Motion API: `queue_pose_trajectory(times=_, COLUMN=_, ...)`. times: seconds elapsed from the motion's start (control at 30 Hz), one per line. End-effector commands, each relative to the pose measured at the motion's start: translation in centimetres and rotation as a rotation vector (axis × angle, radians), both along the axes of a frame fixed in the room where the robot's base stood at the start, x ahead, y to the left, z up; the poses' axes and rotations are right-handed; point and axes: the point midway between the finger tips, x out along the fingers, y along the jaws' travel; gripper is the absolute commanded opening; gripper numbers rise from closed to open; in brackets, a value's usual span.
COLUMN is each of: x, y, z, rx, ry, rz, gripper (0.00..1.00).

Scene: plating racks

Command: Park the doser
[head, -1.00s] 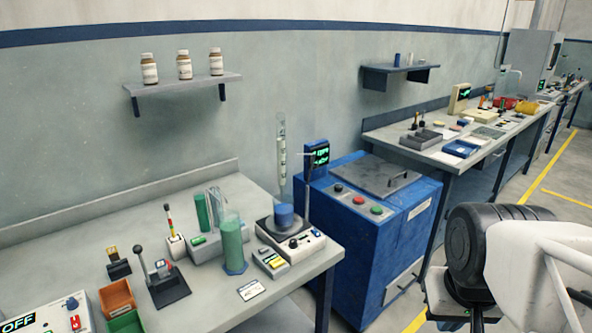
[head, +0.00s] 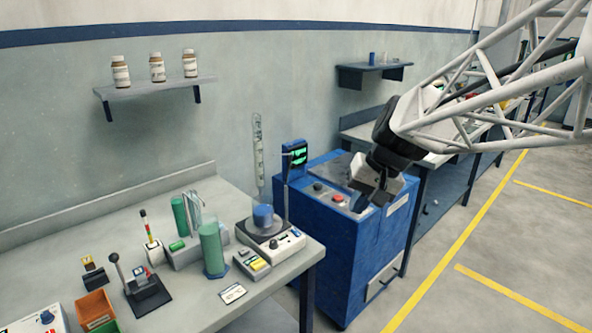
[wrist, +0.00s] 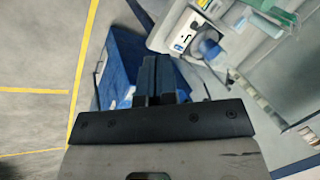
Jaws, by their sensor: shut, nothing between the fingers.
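I cannot tell for sure which thing is the doser. A clear graduated tube (head: 258,155) stands upright above a stirrer-like unit (head: 270,238) with a blue vessel (head: 263,216) on its round plate. A black device with a lever (head: 147,291) stands at the front left of the bench. My gripper (head: 372,198) is over the blue cabinet (head: 345,245), right of the bench, tilted down. In the wrist view its two dark fingers (wrist: 160,80) are together and empty. The stirrer-like unit and blue vessel (wrist: 208,48) also show there, beyond the fingers.
A blue display (head: 295,155) on a thin post rises between bench and cabinet, left of my gripper. Green cylinders (head: 212,248) and an orange bin (head: 95,309) stand on the bench (head: 190,312). Bottles sit on a wall shelf (head: 160,86). Floor at right is open.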

Motion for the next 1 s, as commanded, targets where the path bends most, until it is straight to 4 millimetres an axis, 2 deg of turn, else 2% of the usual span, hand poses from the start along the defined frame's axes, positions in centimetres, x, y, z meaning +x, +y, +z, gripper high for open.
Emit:
queue_pose_trajectory(times=0.1, x=3.4, y=1.2, z=0.1, rx=0.055, ry=0.016, rz=0.004, gripper=0.0)
queue_pose_trajectory(times=0.4, x=11.5, y=4.1, z=-0.1, rx=0.195, ry=0.042, rz=0.017, gripper=0.0)
queue_pose_trajectory(times=0.7, x=19.4, y=7.1, z=-1.3, rx=0.336, ry=0.06, rz=0.027, gripper=0.0)
queue_pose_trajectory(times=0.83, x=22.2, y=8.1, z=-1.8, rx=0.387, ry=0.061, rz=0.03, gripper=0.0)
queue_pose_trajectory(times=1.0, x=24.4, y=8.9, z=-2.3, rx=0.43, ry=0.063, rz=0.032, gripper=0.0)
